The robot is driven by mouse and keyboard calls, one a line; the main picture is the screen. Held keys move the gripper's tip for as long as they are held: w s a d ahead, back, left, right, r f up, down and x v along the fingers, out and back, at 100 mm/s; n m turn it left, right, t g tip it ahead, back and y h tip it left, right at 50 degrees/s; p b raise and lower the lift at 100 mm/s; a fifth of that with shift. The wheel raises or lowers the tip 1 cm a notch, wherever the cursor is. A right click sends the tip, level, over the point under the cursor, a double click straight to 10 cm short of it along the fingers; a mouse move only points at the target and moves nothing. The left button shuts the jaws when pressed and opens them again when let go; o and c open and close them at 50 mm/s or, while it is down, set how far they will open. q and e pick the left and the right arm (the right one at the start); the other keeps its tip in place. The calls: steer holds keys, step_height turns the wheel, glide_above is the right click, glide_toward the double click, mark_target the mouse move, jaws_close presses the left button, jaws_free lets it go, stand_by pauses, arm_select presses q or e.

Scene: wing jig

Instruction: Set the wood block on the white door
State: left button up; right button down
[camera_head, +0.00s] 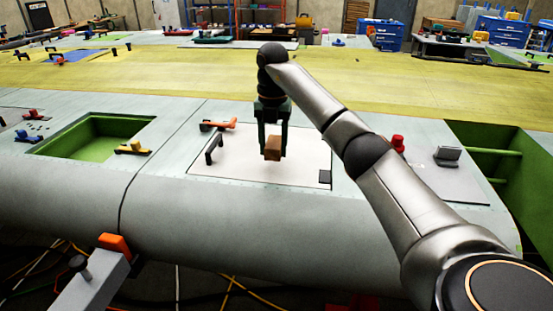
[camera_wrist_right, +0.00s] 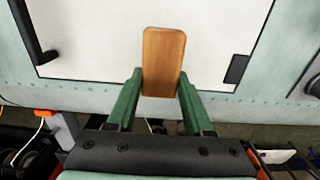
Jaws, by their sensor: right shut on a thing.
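The wood block (camera_head: 272,148) is brown and held upright between the green fingers of my right gripper (camera_head: 272,140). In the right wrist view the block (camera_wrist_right: 163,62) stands between the two fingers of the right gripper (camera_wrist_right: 160,98). The white door (camera_head: 235,168) is a pale panel in the wing's surface, below and around the block in the picture. In the right wrist view the white door (camera_wrist_right: 95,45) fills the area behind the block. I cannot tell whether the block touches the door. My left gripper is not in view.
A black handle (camera_head: 214,148) and an orange clamp (camera_head: 218,125) are at the door's left side. A small black piece (camera_head: 325,177) marks its right corner. A green open bay (camera_head: 95,135) is at left, and a red knob (camera_head: 398,143) is at right.

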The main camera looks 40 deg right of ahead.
mark_target(276, 159)
steer(key=shift+s+d+f, duration=0.1)
steer(key=shift+d+f, duration=0.1)
steer(key=shift+f, duration=0.1)
steer(key=shift+d+f, duration=0.2)
steer(key=shift+f, duration=1.55)
steer(key=shift+f, duration=0.1)
steer(key=shift+c, duration=1.5)
jaws_free()
